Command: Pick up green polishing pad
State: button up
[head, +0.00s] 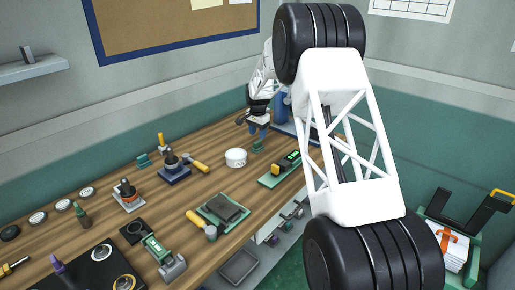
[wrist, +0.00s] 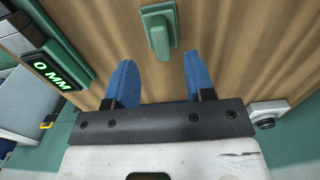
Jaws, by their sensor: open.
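The green polishing pad, a small block with a raised grip on a flat base, lies on the wooden workbench and shows at the top middle of the wrist view (wrist: 158,30). In the head view it is a small green shape (head: 258,147) just below my gripper (head: 257,129). In the wrist view my gripper (wrist: 160,75) has its two blue fingers spread apart, with nothing between them. The pad lies beyond the fingertips, roughly in line with the gap.
A white round tin (head: 236,157) stands left of the pad. A similar small green item (head: 143,160) lies farther left among tools.

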aim_at(257, 141)
jog(key=shift+f, duration=0.1)
jog(key=shift+f, duration=2.5)
jog(key=shift+c, duration=0.5)
grip_shut()
